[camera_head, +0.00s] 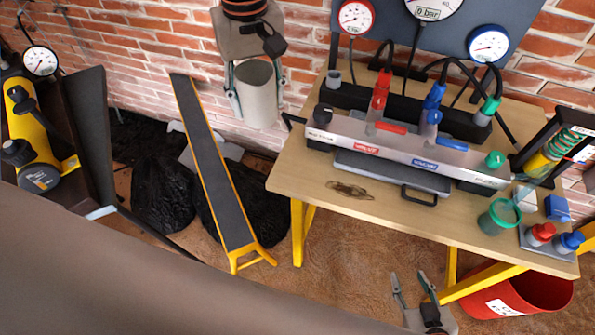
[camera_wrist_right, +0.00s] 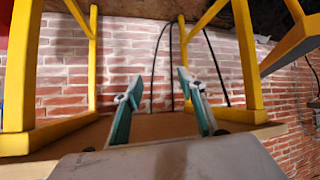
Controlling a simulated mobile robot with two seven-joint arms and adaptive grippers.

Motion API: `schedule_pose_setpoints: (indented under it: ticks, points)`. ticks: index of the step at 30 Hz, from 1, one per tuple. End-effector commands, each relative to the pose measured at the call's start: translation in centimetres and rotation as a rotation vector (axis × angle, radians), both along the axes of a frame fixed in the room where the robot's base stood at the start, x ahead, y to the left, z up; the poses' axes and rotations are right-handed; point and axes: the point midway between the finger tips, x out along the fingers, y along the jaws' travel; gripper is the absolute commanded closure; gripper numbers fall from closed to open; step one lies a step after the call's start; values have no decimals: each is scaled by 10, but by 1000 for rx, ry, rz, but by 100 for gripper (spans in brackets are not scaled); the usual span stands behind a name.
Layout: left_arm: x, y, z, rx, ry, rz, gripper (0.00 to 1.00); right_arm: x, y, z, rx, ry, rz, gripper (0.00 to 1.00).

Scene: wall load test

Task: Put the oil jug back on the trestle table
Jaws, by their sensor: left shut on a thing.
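A pale grey cylindrical vessel (camera_head: 258,94), apparently the oil jug, hangs between the fingers of my left gripper (camera_head: 257,108), which is shut on it. It is roughly upright in front of the brick wall, left of the tabletop in the picture. The trestle table (camera_head: 285,180) has a light wooden top and yellow legs, which also show in the right wrist view (camera_wrist_right: 85,60). My right gripper (camera_head: 409,282) is open and empty, low in front of the table; its parted fingers also show in the right wrist view (camera_wrist_right: 158,88).
A long metal manifold (camera_head: 335,128) with coloured fittings and gauges fills the table's back. A green cup (camera_head: 500,216) and red and blue bottles stand at the right. The front left tabletop is mostly clear. A red bucket (camera_head: 545,292) and a dark yellow-edged beam (camera_head: 215,170) are nearby.

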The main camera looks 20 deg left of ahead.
Motion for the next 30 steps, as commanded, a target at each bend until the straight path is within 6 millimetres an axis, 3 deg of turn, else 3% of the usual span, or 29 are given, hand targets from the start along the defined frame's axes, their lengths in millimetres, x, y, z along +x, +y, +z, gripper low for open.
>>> schedule_pose_setpoints:
  ticks: [18, 24, 30]
  points:
    - [6, -53, 12, -16, -5, 1009, 78, 4, -4, -11, -16, -10, 0, 60]
    - [6, -63, 15, -19, 0, 1211, 78, 7, -5, -12, -18, -13, 0, 60]
    - [6, -65, 7, -17, 2, 1278, 78, 7, -5, -14, -20, -12, 1, 60]
